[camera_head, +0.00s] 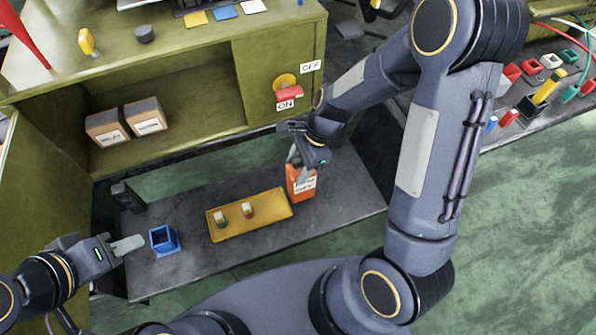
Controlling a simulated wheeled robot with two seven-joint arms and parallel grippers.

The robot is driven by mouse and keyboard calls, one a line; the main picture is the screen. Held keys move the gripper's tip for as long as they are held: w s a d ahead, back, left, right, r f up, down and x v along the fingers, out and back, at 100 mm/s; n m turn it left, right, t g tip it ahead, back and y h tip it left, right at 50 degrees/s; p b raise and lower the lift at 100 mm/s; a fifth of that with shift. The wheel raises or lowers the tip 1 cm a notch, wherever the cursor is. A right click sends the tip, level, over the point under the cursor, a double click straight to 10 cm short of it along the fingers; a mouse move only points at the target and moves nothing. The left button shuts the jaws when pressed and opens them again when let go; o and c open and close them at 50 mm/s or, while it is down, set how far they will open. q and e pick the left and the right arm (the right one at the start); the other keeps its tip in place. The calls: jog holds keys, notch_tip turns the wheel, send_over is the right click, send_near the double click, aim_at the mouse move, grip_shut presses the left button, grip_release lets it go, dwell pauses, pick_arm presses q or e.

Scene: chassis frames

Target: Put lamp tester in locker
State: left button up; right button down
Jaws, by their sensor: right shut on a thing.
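An orange-red device with a white label (302,185), likely the lamp tester, stands upright at the right of the low dark bench. My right gripper (300,167) comes down over its top and is shut on it, hiding its upper part. The green cabinet (243,82), likely the locker, stands behind the bench with an open compartment; two labelled brown boxes (146,115) sit inside at left. My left gripper (130,245) is at the bench's left, beside a blue open box; its fingers overlap in this view, so its opening is unclear.
A yellow tray (268,214) with two small parts lies mid-bench. The blue box (163,240) stands left of it. A red switch (289,92) marked ON and OFF is on the cabinet front.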

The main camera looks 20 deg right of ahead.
aim_at(298, 172)
jog(key=shift+w+f, duration=0.15)
jog(key=shift+f, duration=1.5)
jog(key=shift+f+b, duration=0.2)
jog(key=shift+b, duration=0.2)
jog(key=c, duration=0.6)
grip_release()
jog(key=shift+r, duration=0.15)
